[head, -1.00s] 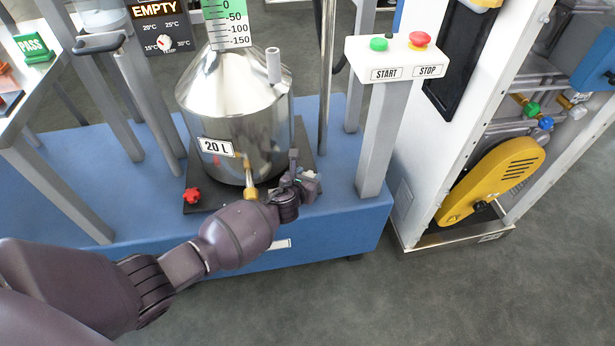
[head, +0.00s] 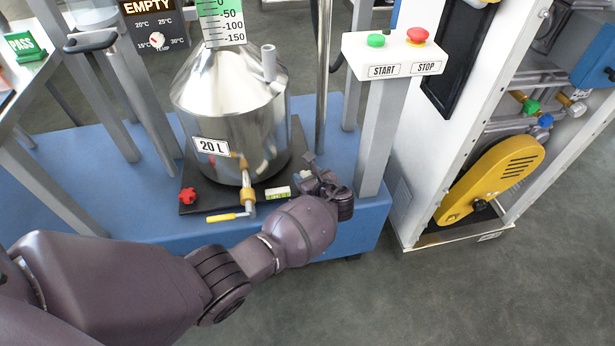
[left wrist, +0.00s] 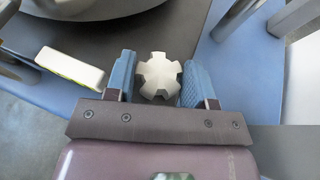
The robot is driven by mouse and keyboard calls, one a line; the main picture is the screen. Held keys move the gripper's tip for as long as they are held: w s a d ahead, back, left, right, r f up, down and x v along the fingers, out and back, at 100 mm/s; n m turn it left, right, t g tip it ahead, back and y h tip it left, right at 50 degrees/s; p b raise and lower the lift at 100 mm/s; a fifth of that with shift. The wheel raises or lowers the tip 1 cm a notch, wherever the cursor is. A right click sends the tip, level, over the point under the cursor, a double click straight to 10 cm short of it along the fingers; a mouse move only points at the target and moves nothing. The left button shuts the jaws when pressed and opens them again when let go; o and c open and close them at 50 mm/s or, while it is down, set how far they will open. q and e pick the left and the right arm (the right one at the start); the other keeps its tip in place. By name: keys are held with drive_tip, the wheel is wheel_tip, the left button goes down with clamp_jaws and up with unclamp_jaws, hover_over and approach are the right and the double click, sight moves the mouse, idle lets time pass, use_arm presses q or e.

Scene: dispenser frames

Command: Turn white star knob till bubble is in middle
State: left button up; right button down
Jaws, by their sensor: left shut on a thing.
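The white star knob (left wrist: 160,77) sits between the two blue fingers of my left gripper (left wrist: 160,88) in the left wrist view. The gripper is shut on it. In the head view my left gripper (head: 318,178) is at the right front corner of the dark plate (head: 298,150), and only a little of the knob (head: 305,175) shows. The bubble level (head: 278,193) is a small pale block with a green-yellow strip on the plate's front edge; it shows in the left wrist view (left wrist: 70,68) too. Its bubble is too small to make out. My right gripper is not in view.
A steel 20 L vessel (head: 232,115) stands on the plate. A brass valve with a yellow handle (head: 228,216) sticks out in front. A red star knob (head: 187,196) is at the left corner. The START/STOP post (head: 376,140) stands close to the right of my gripper.

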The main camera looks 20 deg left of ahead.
use_arm(q)
drive_tip(key=shift+f+n+g, duration=0.2)
drive_tip(key=shift+n+g, duration=0.3)
drive_tip(key=shift+g, duration=0.1)
drive_tip(key=shift+n+g+y, duration=0.4)
drive_tip(key=shift+y, duration=0.1)
drive_tip(key=shift+r+b, duration=0.1)
drive_tip(key=shift+b, duration=0.2)
drive_tip(key=o, duration=0.9)
drive_tip(key=shift+d+r, duration=0.1)
